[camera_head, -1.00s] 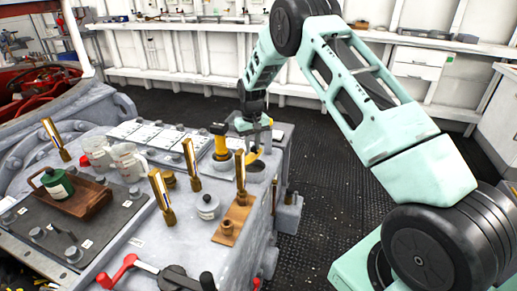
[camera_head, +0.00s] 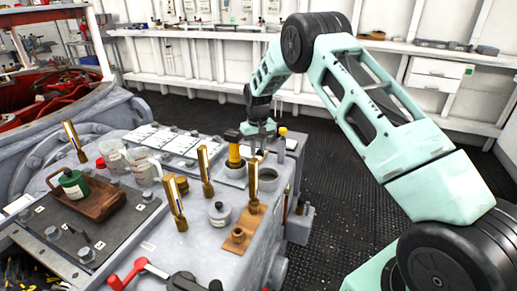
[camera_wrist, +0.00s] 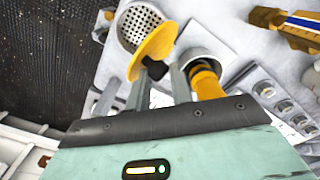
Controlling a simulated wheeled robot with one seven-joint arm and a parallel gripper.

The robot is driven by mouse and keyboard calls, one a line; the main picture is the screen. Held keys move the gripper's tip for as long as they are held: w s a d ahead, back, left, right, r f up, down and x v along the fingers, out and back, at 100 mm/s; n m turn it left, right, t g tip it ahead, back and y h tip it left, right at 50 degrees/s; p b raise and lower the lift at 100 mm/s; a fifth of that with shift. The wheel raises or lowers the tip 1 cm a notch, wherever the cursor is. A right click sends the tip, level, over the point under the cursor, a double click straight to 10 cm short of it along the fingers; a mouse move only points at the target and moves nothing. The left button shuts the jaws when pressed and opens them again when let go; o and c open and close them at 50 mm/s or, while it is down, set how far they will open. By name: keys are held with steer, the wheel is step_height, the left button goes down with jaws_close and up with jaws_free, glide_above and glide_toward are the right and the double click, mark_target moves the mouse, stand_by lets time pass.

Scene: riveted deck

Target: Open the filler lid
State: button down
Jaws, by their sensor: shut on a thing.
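The filler lid is a yellow disc (camera_wrist: 155,48) with a dark tab, standing steeply tilted beside the round filler opening with a mesh strainer (camera_wrist: 138,24) in the wrist view. My gripper (camera_wrist: 158,82) is shut at the dark tab under the disc; the fingers partly hide the contact. In the head view the lid (camera_head: 260,156) shows nearly edge-on below my gripper (camera_head: 259,140), and the grey filler neck (camera_head: 267,177) is uncovered in front of it.
A yellow post with a black top (camera_head: 234,155) stands close left of the gripper; its yellow body (camera_wrist: 207,82) shows in the wrist view. Brass uprights (camera_head: 205,170), clear jars (camera_head: 143,167) and a green canister (camera_head: 73,185) crowd the deck. Dark floor right of it is clear.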

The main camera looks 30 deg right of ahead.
steer(key=shift+s+a+f, duration=0.3)
steer(key=shift+a+f, duration=0.3)
steer(key=shift+f, duration=0.05)
steer(key=c, duration=1.3)
jaws_free()
steer(key=shift+o, duration=0.2)
steer(key=shift+d, duration=0.15)
steer(key=shift+r, duration=0.35)
step_height(320, 180, up, 18)
steer(key=b, duration=0.1)
steer(key=shift+f, duration=0.2)
steer(key=shift+w, duration=0.1)
